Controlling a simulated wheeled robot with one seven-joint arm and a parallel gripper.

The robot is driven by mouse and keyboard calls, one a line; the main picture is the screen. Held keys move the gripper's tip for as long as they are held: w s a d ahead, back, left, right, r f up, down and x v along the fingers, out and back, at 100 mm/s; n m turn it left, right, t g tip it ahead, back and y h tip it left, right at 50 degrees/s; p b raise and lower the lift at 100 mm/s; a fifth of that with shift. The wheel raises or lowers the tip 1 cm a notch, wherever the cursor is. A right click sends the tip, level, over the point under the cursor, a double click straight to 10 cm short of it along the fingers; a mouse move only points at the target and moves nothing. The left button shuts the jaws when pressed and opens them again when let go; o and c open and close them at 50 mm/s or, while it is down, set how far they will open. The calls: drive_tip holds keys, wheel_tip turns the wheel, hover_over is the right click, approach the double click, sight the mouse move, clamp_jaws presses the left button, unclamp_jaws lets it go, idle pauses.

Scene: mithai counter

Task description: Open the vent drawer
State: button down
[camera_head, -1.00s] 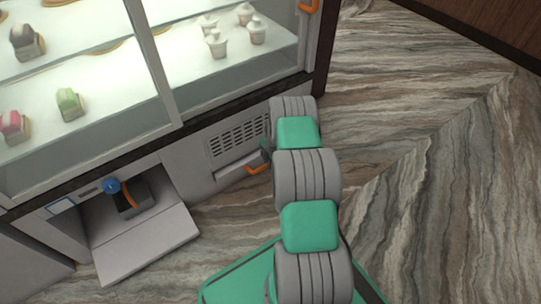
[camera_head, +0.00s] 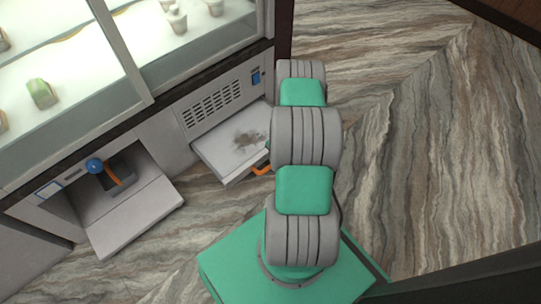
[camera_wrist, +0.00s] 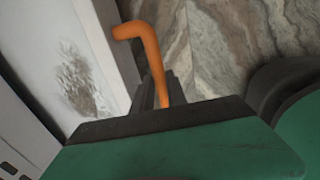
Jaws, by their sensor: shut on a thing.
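The vent drawer (camera_head: 222,148) is pulled part way out below the slotted vent grille, at the base of the counter. Its pale tray floor has a dark grey smudge of dirt on it. Its orange handle (camera_head: 262,170) is at the front edge, partly hidden behind my arm. In the wrist view the handle (camera_wrist: 150,62) runs down between the dark fingers of my gripper (camera_wrist: 155,92), which is shut on it. The drawer's inside (camera_wrist: 62,62) shows to the left there. My gripper is hidden behind my arm in the head view.
The vent grille (camera_head: 212,104) is above the drawer. To the left, a lowered flap (camera_head: 130,215) lies in front of an open bay with a blue knob (camera_head: 94,166). The glass case with sweets is above. Marbled floor (camera_head: 420,150) is clear to the right.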

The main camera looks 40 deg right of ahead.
drive_tip(key=shift+s+a, duration=0.1)
drive_tip(key=shift+s, duration=0.1)
drive_tip(key=c, duration=1.3)
unclamp_jaws()
drive_tip(key=r+p, duration=0.1)
drive_tip(key=r, duration=0.1)
drive_tip(key=s+r+p, duration=0.1)
drive_tip(key=r, duration=0.2)
drive_tip(key=r+p, duration=0.1)
drive_tip(key=r, duration=0.1)
drive_tip(key=shift+s+r, duration=0.2)
drive_tip(key=shift+r, duration=0.15)
